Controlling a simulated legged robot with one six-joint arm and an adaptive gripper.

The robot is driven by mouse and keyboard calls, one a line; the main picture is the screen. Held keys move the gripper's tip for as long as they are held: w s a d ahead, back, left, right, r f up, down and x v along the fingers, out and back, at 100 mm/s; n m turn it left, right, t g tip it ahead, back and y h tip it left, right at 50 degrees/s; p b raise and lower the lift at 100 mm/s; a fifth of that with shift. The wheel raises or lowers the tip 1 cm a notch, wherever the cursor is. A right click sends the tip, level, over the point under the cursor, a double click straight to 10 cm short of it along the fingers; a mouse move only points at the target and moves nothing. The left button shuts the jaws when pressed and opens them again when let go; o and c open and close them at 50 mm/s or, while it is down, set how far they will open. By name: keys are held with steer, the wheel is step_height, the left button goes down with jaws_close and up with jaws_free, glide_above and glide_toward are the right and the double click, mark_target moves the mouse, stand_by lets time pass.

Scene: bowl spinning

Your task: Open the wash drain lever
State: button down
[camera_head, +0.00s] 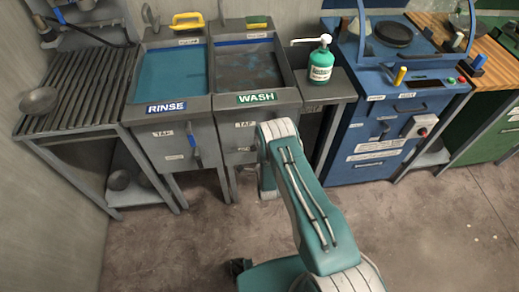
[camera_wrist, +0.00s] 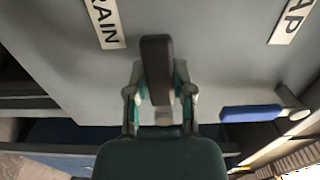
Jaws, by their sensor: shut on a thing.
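The wash sink (camera_head: 270,102) has a green WASH sign and a grey front panel. In the wrist view, a dark lever (camera_wrist: 156,60) stands against a grey panel beside a label partly readable as "RAIN" (camera_wrist: 106,24). My gripper (camera_wrist: 158,85) has a finger on each side of this lever and is shut on it. In the head view my arm covers part of the wash sink's front, hiding the lever and my fingertips. A blue handle (camera_wrist: 252,112) lies to the right of my gripper in the wrist view, below a label ending in "AP" (camera_wrist: 294,20).
The rinse sink (camera_head: 168,108) with blue water stands left of the wash sink. A green pump bottle (camera_head: 321,66) stands on a narrow side counter at right. A blue machine (camera_head: 385,115) is further right. A ribbed drainboard (camera_head: 75,85) holds a bowl (camera_head: 38,101). Open floor lies in front.

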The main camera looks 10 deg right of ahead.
steer(key=shift+w+d+r, duration=0.1)
steer(key=shift+d, duration=0.05)
stand_by(0.3)
steer(key=shift+c, duration=2.4)
jaws_free()
steer(key=shift+d, duration=0.1)
steer(key=s, duration=1.2)
